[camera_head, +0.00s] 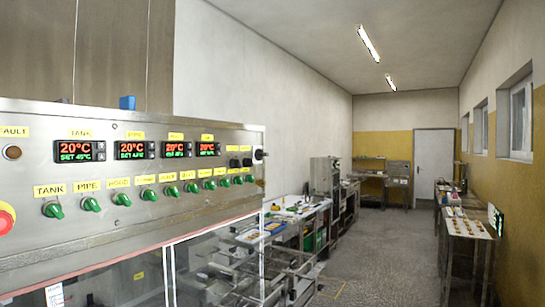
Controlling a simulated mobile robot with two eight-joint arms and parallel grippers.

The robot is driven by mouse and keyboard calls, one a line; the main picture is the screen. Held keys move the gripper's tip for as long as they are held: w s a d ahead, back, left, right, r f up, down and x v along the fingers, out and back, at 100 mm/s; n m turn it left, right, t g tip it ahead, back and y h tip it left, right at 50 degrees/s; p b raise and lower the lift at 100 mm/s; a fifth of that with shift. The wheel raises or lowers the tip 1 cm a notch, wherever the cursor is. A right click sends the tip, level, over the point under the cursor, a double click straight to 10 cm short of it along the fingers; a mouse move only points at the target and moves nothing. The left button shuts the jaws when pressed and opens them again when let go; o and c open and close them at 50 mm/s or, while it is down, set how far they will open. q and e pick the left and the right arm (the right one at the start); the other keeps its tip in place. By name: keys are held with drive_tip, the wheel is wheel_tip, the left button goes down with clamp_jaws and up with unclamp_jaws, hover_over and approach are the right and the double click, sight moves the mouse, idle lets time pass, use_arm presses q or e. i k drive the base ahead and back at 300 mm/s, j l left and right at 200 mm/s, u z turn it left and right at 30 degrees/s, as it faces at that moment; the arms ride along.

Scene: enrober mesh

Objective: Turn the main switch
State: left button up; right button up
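A steel control panel (110,240) fills the left of the head view. A black knob-like part (259,155) sticks out at its right end; I cannot tell for sure whether it is the main switch. Two small dark knobs (240,163) sit just left of it. A row of green knobs (122,199) under yellow labels runs along the panel. Above them are several lit displays (80,151) reading 20°C in red. A red button on a yellow base (5,220) is cut off at the left edge. Neither of my grippers shows.
Below the panel are clear guards and a metal frame (265,270). Benches with trays (295,210) line the wall beyond. A narrow table (468,224) stands at the right. The grey floor (375,255) between is open, leading to a white door (433,160).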

sight(259, 154)
drive_tip(key=i+l+u, duration=0.15)
drive_tip(key=i+l, duration=0.75)
drive_tip(key=i, duration=0.05)
